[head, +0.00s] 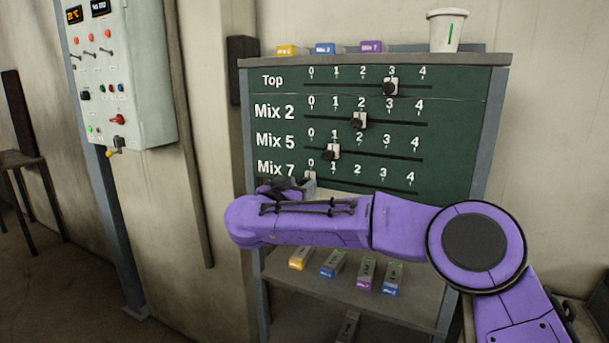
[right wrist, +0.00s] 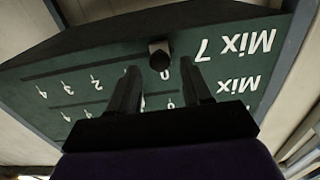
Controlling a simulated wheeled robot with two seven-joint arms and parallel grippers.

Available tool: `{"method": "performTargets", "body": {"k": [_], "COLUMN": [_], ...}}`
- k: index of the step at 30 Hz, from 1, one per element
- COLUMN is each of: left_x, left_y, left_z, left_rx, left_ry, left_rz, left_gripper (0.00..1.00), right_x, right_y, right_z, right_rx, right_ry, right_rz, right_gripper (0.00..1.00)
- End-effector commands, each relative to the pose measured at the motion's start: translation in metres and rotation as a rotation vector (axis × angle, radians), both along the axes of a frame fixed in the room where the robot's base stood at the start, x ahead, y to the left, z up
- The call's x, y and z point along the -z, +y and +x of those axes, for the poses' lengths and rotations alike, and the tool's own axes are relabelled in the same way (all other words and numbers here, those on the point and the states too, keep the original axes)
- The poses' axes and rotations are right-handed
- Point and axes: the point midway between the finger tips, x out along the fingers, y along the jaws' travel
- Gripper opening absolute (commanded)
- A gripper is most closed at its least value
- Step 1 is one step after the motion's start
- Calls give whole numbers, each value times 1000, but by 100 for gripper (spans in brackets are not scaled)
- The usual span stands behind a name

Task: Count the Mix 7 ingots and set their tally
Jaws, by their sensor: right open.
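The green tally board (head: 460,130) has rows Top, Mix 2, Mix 5 and Mix 7. The Mix 7 slider (head: 310,177) is at 0, partly hidden by my right gripper (head: 285,187). In the right wrist view, its dark knob (right wrist: 159,55) lies just ahead of and between the fingertips of my open right gripper (right wrist: 160,70); contact is unclear. A purple ingot labelled Mix 7 (head: 371,46) lies on top of the rack. Another purple ingot (head: 365,281) lies on the shelf below the board. My left gripper is not in view.
The Top slider (head: 390,87) is at 3, Mix 2 (head: 358,119) at 2, Mix 5 (head: 332,151) at 1. Yellow and blue ingots (head: 333,264) share the shelf. One ingot (head: 348,326) lies lower, its colour unclear. A white cup (head: 446,30) stands on top. A control box (head: 120,80) hangs left.

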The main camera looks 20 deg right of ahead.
Motion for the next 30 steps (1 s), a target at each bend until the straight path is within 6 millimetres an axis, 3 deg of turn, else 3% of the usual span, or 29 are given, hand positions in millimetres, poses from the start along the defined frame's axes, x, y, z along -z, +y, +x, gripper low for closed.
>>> {"method": "performTargets", "body": {"k": [6,15,16,20,26,30], "left_x": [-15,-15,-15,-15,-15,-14], "left_y": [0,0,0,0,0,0], "left_z": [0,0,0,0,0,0], "left_rx": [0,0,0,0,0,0], "left_ry": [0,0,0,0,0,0], "left_rz": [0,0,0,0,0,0], "left_gripper": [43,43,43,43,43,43], "right_x": [-1,1,1,1,0,-1], "right_y": [-23,-26,-26,-26,-29,-46], "right_z": [23,26,26,26,23,5], "right_rx": [1,-1,-1,-1,0,-1], "right_ry": [1,-1,-1,-1,-2,-1], "right_rz": [1,-1,-1,-2,-4,-6], "right_gripper": [49,49,42,0,0,0]}}
